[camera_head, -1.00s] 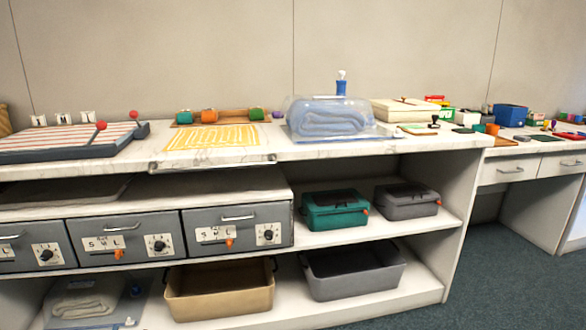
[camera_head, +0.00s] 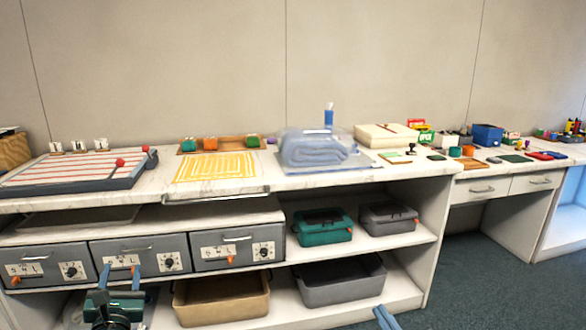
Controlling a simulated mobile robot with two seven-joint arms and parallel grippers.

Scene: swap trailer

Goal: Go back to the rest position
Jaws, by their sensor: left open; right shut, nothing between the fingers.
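My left gripper (camera_head: 120,278) shows at the bottom left, pointing up, with its two blue fingers apart and nothing between them. It stands in front of the grey drawers (camera_head: 138,258). My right gripper (camera_head: 383,316) shows only as blue fingertips at the bottom edge, held together and empty, in front of the lower shelf. Neither gripper appears to touch anything. The rest of both arms is mostly out of view.
A marble-topped counter (camera_head: 215,192) carries a striped board (camera_head: 75,170), a yellow-patterned mat (camera_head: 217,166) and a clear-covered folded towel (camera_head: 318,150). Below are a green case (camera_head: 322,228), a tan bin (camera_head: 222,303) and a grey bin (camera_head: 340,283). Open carpet (camera_head: 470,285) lies at right.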

